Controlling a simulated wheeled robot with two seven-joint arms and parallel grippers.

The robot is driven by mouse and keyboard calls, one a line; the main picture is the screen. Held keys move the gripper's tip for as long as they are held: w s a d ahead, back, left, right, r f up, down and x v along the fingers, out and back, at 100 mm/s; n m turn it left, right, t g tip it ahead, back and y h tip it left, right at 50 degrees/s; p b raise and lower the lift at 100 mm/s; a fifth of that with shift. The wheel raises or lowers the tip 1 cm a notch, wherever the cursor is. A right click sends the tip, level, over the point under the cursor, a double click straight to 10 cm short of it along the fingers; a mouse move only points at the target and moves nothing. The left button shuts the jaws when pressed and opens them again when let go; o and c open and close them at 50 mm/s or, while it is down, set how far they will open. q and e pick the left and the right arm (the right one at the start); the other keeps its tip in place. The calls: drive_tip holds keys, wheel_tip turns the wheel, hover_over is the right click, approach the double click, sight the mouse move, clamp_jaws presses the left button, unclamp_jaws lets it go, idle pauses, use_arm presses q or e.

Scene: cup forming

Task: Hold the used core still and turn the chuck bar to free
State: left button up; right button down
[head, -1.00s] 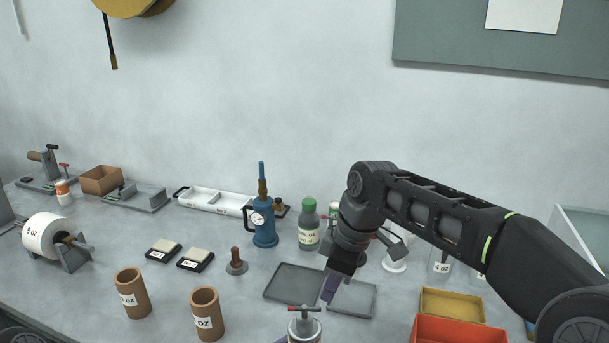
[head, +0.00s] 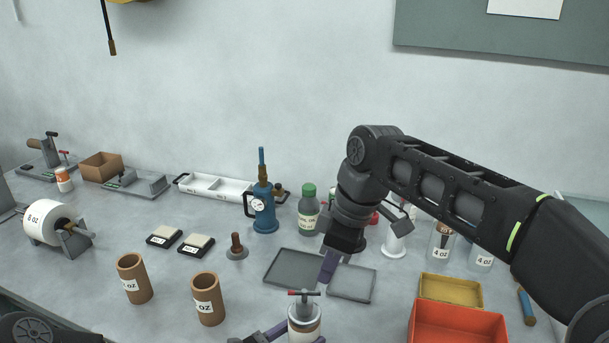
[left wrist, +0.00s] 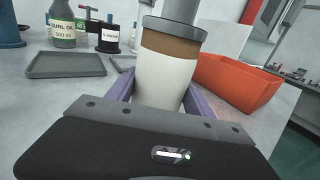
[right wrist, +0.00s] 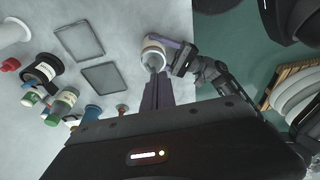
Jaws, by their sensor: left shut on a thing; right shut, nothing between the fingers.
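The used core (head: 305,334), a white-wrapped cup shape with a brown band, stands upright at the bottom of the head view. It also shows in the left wrist view (left wrist: 165,80). A grey chuck (left wrist: 172,28) sits on its top. The chuck bar (head: 304,293), a crossbar with red on it, tops the chuck. My left gripper (head: 298,337) is shut on the core, one purple finger on each side. My right gripper (head: 328,266) is shut and empty, above and behind the chuck bar in the head view, apart from it. In the right wrist view its fingers (right wrist: 158,93) point towards the core (right wrist: 154,48).
Two grey trays (head: 273,282) lie behind the core. Two brown cups (head: 208,316) stand to the left. A red bin (head: 452,328) and a yellow bin (head: 450,278) are at the right.

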sight(304, 295)
drive_tip(key=shift+w+f, duration=0.1)
drive_tip(key=d+x, duration=0.1)
drive_tip(key=x, duration=0.5)
drive_tip(key=shift+s+d+f, duration=0.15)
drive_tip(key=shift+s+f, duration=0.05)
drive_tip(key=shift+f, duration=0.35)
drive_tip(key=shift+w+a, duration=0.4)
drive_tip(key=shift+a, duration=0.05)
idle(1.0)
drive_tip(key=shift+w+d, duration=0.25)
drive_tip(key=shift+w, duration=0.05)
idle(0.4)
drive_tip(key=shift+w+d, duration=0.2)
drive_tip(key=shift+w, duration=0.65)
drive_tip(key=shift+w, duration=0.25)
drive_tip(key=shift+d, duration=0.15)
